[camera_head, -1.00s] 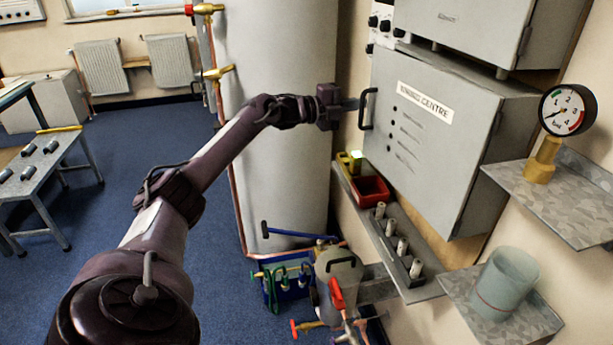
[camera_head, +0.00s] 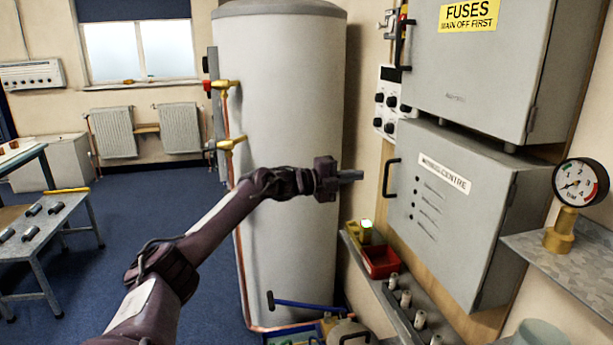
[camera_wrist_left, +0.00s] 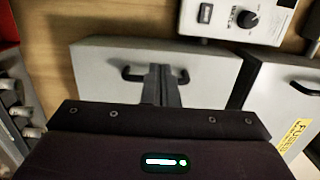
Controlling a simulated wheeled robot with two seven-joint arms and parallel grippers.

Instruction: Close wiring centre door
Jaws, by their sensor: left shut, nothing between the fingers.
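The wiring centre (camera_head: 470,225) is a grey wall cabinet at the right of the head view, with a labelled front door and a black handle (camera_head: 388,179) at its left edge. The door looks flat against the cabinet, with no clear gap showing. My left gripper (camera_head: 358,175) is shut and empty, just left of the handle and apart from it. In the left wrist view the shut fingers (camera_wrist_left: 160,82) point at the grey door (camera_wrist_left: 100,85) and hide the middle of its handle (camera_wrist_left: 130,73). My right gripper is not in view.
The fuse cabinet (camera_head: 480,60) hangs directly above. A pressure gauge (camera_head: 580,185) stands on a shelf at right. Below, a ledge holds a red bin (camera_head: 381,262) and several small cylinders. A large grey tank (camera_head: 280,130) stands behind my left arm.

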